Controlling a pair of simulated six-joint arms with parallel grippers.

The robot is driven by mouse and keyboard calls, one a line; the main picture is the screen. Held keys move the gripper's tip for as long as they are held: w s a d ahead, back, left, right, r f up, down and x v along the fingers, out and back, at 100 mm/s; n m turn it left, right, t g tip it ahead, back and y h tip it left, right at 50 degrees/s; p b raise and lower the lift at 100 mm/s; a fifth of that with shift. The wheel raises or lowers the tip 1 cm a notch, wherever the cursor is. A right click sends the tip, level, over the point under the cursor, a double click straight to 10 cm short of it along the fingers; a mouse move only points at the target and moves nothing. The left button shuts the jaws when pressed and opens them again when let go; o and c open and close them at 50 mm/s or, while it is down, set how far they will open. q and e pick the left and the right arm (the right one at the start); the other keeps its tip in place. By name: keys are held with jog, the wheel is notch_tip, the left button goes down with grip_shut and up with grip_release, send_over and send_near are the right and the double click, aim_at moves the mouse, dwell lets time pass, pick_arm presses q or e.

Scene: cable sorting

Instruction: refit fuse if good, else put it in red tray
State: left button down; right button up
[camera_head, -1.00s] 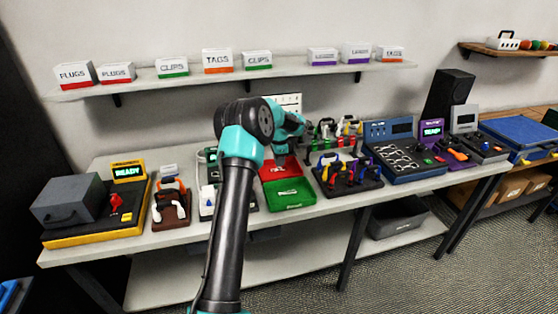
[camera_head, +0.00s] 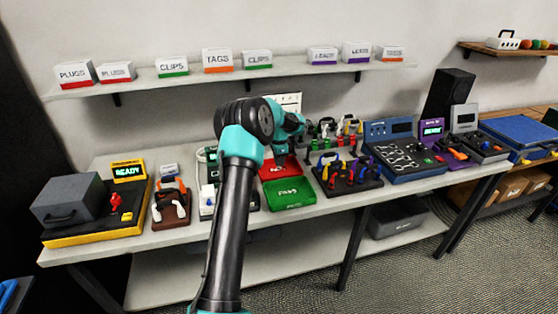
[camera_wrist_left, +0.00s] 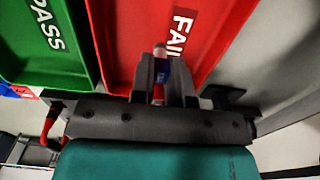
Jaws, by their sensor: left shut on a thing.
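My left gripper (camera_head: 283,158) points down over the red tray (camera_head: 267,172) in the head view. In the left wrist view its fingers (camera_wrist_left: 163,80) are shut on a small fuse (camera_wrist_left: 161,70) with blue, pale and red parts. The fuse is over the red tray (camera_wrist_left: 125,45), marked FAIL; I cannot tell how high above its floor. The fuse is too small to make out in the head view. The green tray (camera_head: 289,194), marked PASS, lies just in front of the red one and also shows in the left wrist view (camera_wrist_left: 35,65). My right gripper is out of view.
A rack of coloured-handled tools (camera_head: 347,172) and a blue test case (camera_head: 405,160) stand right of the trays. A brown holder (camera_head: 171,207) and a yellow-based station reading READY (camera_head: 95,225) stand to the left. My left arm partly hides a pale device (camera_head: 207,195).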

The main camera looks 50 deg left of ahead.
pick_arm(q)
jog(key=shift+f, duration=0.8)
dwell(1.1)
jog(key=shift+c, duration=2.4)
grip_release()
jog(key=shift+r, duration=0.15)
jog(key=shift+r, duration=3.85)
